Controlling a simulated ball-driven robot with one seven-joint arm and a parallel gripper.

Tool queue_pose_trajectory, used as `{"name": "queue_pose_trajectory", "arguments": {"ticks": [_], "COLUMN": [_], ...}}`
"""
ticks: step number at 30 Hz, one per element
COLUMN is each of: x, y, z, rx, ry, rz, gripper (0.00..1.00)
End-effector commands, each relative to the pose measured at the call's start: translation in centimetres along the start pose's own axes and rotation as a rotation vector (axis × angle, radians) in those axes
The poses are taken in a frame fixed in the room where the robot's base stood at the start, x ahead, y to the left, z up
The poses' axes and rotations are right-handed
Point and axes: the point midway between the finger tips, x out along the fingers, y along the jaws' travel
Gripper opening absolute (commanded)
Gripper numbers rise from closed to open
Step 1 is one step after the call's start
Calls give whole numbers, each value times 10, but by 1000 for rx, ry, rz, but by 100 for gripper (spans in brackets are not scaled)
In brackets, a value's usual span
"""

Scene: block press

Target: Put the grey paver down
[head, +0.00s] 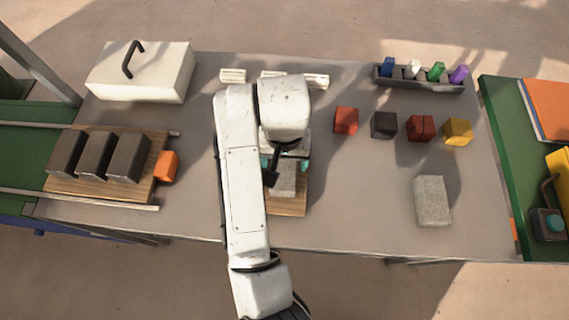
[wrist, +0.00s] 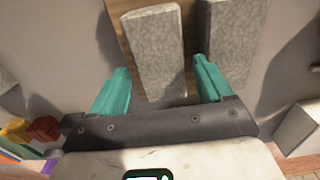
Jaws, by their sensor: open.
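My gripper (head: 284,165) is open over the wooden board at the middle of the table. Its two teal fingers also show in the wrist view (wrist: 160,85), spread apart. A speckled grey paver (head: 284,180) lies on the wooden board (head: 290,209). In the wrist view this paver (wrist: 155,50) has its near end between the fingers, with a gap on each side. A second grey paver (wrist: 232,40) lies beside it in the wrist view; my arm hides it in the head view. Another light grey paver (head: 432,201) lies alone on the table at the right.
Several dark blocks (head: 95,155) stand on a board at the left, beside an orange cube (head: 166,166). A white lidded box (head: 140,72) is at the back left. Coloured cubes (head: 420,128) and a rack (head: 420,84) are at the back right.

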Motion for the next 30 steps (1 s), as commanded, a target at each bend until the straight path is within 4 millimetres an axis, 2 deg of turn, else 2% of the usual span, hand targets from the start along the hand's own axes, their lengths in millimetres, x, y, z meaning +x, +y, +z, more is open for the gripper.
{"name": "queue_pose_trajectory", "arguments": {"ticks": [6,9,15,23,26,29,30], "x": [-50,-62,-75,-75,-74,-72,-72], "y": [-1,-1,0,1,16,56,79], "z": [0,0,0,0,-8,-25,-33], "rx": [1,1,0,1,14,45,59], "ry": [0,0,0,1,22,78,107], "rz": [-5,-3,-1,2,13,47,68], "gripper": [79,79,79,79,79,79,79]}}
